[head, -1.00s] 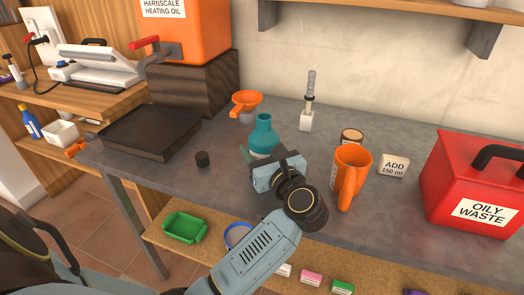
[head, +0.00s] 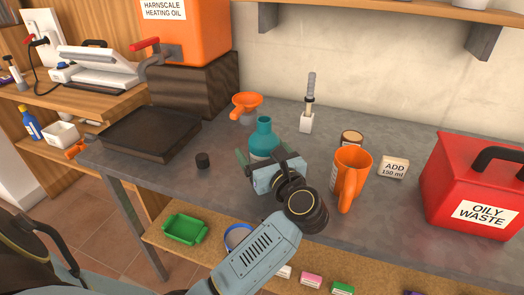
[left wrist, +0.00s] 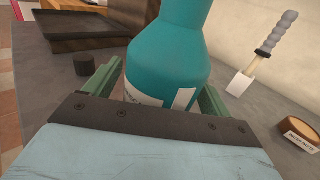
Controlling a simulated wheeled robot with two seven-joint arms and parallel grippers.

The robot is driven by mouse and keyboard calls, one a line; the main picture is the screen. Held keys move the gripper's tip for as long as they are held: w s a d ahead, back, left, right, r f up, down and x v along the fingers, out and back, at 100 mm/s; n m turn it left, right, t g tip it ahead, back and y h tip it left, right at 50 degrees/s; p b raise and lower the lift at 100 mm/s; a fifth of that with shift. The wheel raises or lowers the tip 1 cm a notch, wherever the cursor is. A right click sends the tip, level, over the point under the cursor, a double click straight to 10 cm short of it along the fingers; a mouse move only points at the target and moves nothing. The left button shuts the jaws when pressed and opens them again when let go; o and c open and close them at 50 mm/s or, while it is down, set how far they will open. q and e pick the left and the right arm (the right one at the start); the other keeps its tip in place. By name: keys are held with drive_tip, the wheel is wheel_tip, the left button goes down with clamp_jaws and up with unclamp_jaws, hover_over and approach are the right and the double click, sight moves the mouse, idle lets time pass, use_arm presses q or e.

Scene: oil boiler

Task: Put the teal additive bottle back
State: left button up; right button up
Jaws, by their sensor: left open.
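The teal additive bottle (head: 264,139) stands upright on the grey bench in the head view, with its lower part hidden behind my left gripper. In the left wrist view the bottle (left wrist: 168,58) fills the middle, with a white label low on its side. My left gripper (head: 262,160) is open, its green fingers on either side of the bottle. In the left wrist view the left gripper (left wrist: 160,90) has one finger at each side of the bottle; I cannot tell whether they touch it. My right gripper is not in view.
An orange jug (head: 350,175) stands right of my left gripper, near a round tub (head: 351,138) and an ADD card (head: 393,168). An orange funnel (head: 246,104), a white-based brush-like tool (head: 307,116) and a black cap (head: 203,160) are around. A red OILY WASTE box (head: 475,190) is at right.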

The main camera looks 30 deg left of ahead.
use_arm(q)
drive_tip(key=p+v, duration=0.1)
drive_tip(key=v, duration=1.1)
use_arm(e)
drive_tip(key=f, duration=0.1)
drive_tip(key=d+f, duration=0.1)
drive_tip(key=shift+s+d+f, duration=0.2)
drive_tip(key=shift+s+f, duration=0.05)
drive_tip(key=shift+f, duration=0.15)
